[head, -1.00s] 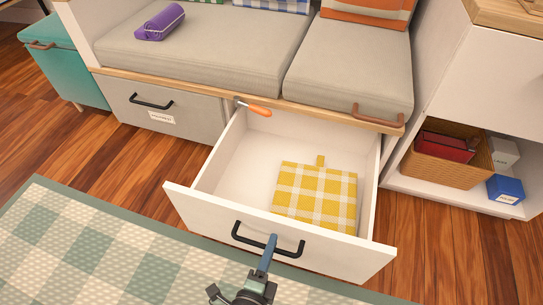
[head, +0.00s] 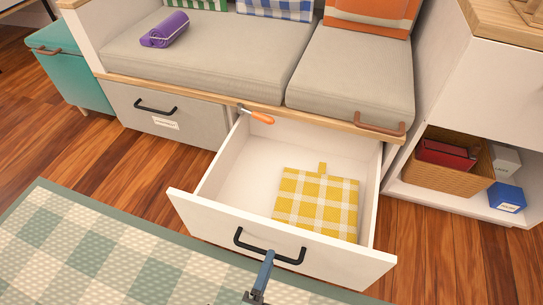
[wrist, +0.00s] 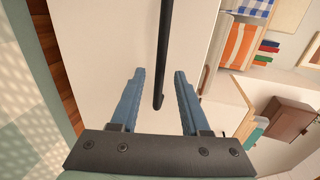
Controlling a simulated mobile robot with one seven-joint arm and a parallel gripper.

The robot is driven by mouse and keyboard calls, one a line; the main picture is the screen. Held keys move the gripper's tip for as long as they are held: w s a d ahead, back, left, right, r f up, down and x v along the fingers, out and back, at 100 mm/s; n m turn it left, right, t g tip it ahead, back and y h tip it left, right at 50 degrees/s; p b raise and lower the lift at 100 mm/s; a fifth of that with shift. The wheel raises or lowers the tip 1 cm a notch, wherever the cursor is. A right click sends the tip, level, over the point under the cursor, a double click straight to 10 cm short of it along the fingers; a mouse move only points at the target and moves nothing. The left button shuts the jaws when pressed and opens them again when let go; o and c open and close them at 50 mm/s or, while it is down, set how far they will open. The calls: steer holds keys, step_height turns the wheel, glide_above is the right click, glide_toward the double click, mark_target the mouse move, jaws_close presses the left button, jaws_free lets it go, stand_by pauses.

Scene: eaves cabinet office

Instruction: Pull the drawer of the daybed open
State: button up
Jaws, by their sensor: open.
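The daybed (head: 205,57) has grey cushions and a wooden edge. Its white drawer (head: 280,238) stands pulled out over the floor, with a yellow checked cloth (head: 316,203) lying inside. The drawer's black bar handle (head: 268,256) is on its front; it also shows in the wrist view (wrist: 163,60). My gripper (head: 265,264) is at the drawer front by the handle, mostly below the frame in the head view. In the wrist view my gripper (wrist: 158,75) has its two blue fingers apart, with the handle's end between them. I cannot tell whether they touch it.
A grey fabric bin (head: 190,127) with a black handle sits under the daybed at left. An orange-handled tool (head: 260,117) lies at the drawer's back edge. A white cabinet (head: 475,212) with a basket (head: 440,175) stands right. A checked rug (head: 100,250) covers the front left floor.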

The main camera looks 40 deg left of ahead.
steer(key=p+v, duration=0.3)
steer(key=v, duration=0.6)
steer(key=shift+s, duration=0.25)
steer(key=shift+d, duration=0.1)
